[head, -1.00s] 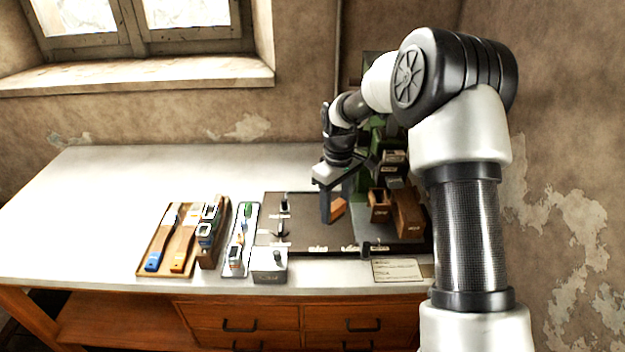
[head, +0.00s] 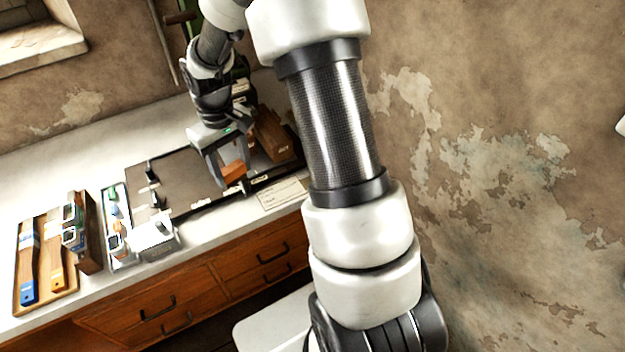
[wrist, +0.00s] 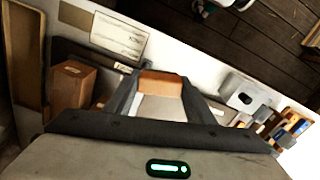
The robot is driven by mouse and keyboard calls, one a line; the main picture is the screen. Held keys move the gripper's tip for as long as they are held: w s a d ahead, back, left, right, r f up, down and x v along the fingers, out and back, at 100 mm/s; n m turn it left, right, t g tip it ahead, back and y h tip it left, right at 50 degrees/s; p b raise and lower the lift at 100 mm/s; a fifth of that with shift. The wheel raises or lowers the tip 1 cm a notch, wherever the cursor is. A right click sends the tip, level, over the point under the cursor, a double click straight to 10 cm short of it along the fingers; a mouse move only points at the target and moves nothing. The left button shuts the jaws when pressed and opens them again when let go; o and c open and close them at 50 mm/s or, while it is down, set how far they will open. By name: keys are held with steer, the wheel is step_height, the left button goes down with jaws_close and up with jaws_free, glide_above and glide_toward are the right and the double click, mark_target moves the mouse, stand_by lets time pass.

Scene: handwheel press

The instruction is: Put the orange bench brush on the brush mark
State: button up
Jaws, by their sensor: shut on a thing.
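My gripper (head: 220,168) is low over the right front of the dark mat (head: 185,172). It is shut on an orange block-like thing with a pale part, apparently the orange bench brush (head: 233,172). In the wrist view the brush (wrist: 161,84) sits between both fingers, its orange end outward. I cannot tell whether it touches the mat. Small white labels lie along the mat's front edge, too small to read, so I cannot tell which is the brush mark.
Brown wooden boxes (head: 272,135) stand close to the right of my gripper. A paper card (head: 281,194) lies in front of them. At left are a board (head: 42,262) with blue-ended and yellow-ended brushes, a narrow tray (head: 117,228) and a grey box (head: 152,238).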

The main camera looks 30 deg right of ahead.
steer(key=s+d+m+b, duration=0.2)
steer(key=d+m+b, duration=0.1)
steer(key=d, duration=1.7)
steer(key=f, duration=0.3)
steer(key=d+f, duration=0.1)
steer(key=f, duration=0.2)
steer(key=shift+s+d, duration=0.1)
steer(key=shift+f+b, duration=0.4)
steer(key=shift+f, duration=1.6)
steer(key=shift+f, duration=0.1)
steer(key=shift+f, duration=0.15)
steer(key=o, duration=1)
